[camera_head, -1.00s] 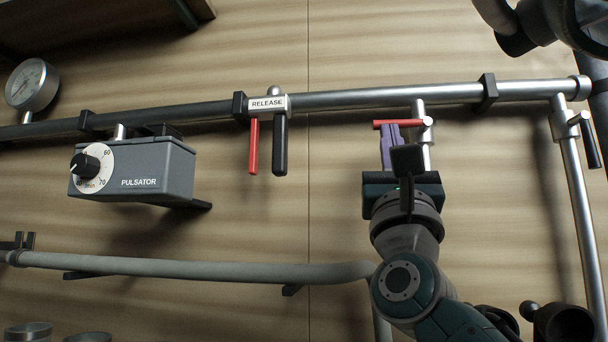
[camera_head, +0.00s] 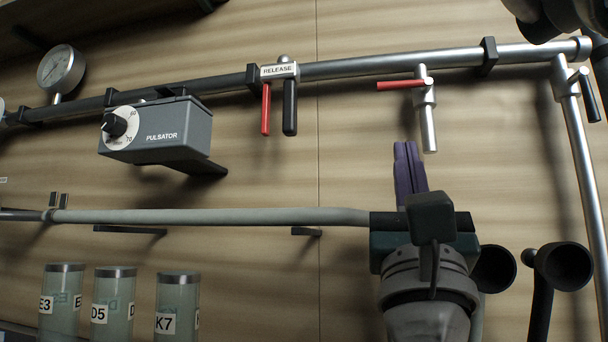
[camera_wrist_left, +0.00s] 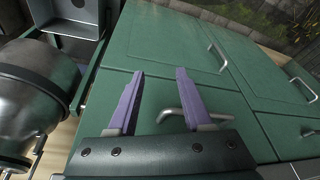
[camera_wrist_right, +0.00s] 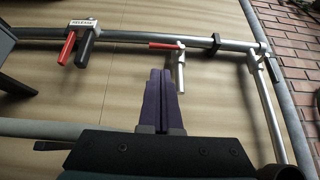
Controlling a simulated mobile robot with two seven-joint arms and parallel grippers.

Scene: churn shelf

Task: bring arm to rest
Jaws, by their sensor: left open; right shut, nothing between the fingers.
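My right gripper (camera_head: 409,168) is in the lower right of the head view, with its purple fingers pressed together and nothing between them. It points up, just below the red-handled valve (camera_head: 402,85) on the metal pipe and apart from it. The right wrist view also shows these shut fingers (camera_wrist_right: 160,92) in front of the wall, with the red lever valve above them. My left gripper (camera_wrist_left: 160,100) shows only in the left wrist view. Its purple fingers are spread apart and empty, in front of a green cabinet with metal handles (camera_wrist_left: 183,115).
A metal pipe (camera_head: 385,65) runs across the wall, carrying a gauge (camera_head: 61,69) and the RELEASE levers (camera_head: 278,95). The grey PULSATOR box (camera_head: 160,134) hangs below it. Several labelled jars (camera_head: 115,305) stand lower left. Black cups (camera_head: 562,265) are at lower right. A metal vessel (camera_wrist_left: 32,90) is beside the left gripper.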

